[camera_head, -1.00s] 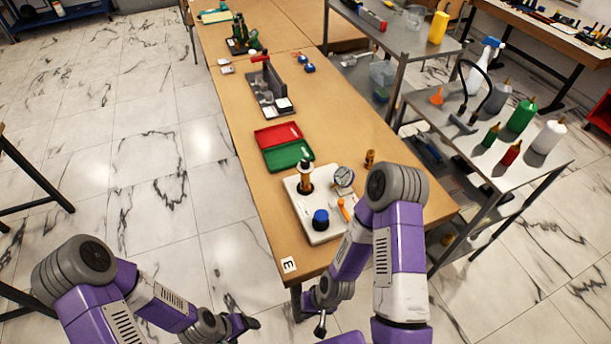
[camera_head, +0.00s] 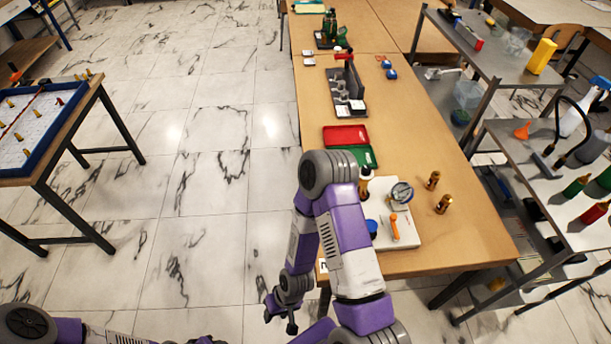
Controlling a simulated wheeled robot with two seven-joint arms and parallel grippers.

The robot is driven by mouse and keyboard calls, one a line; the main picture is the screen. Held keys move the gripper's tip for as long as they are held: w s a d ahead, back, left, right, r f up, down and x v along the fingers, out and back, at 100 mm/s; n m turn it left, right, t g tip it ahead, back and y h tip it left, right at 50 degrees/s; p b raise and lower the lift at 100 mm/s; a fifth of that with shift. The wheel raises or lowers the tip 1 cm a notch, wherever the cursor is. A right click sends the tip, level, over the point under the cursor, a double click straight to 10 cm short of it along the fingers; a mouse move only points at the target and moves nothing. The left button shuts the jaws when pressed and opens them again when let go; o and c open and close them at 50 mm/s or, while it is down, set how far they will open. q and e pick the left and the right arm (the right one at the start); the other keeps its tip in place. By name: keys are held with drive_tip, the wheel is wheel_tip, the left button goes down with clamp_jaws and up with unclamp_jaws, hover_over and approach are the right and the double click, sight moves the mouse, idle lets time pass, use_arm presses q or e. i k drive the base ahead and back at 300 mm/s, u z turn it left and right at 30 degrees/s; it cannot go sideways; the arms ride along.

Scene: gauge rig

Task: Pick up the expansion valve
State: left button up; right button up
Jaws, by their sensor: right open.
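Two small brass fittings stand on the wooden table right of the white board: one farther back (camera_head: 433,180), one nearer (camera_head: 444,204). They look like valves, but I cannot tell which is the expansion valve. The white board (camera_head: 407,231) holds a round gauge (camera_head: 402,193), an orange-handled tool (camera_head: 395,228), a blue knob (camera_head: 371,228) and a black-and-brass upright part (camera_head: 365,180). My right arm covers the board's left part. My right gripper (camera_head: 280,314) is open and empty, low beside the table's near left corner, well away from the fittings. My left gripper is below the frame.
A green tray (camera_head: 362,155) and a red tray (camera_head: 345,135) lie behind the board. A dark rack (camera_head: 348,88) stands farther back. A grey shelf cart (camera_head: 545,190) with bottles stands right of the table. Open marble floor (camera_head: 200,180) lies to the left.

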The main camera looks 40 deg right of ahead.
sight(362, 187)
drive_tip(key=u, duration=0.7)
drive_tip(key=i, duration=1.15)
drive_tip(key=z, duration=2.8)
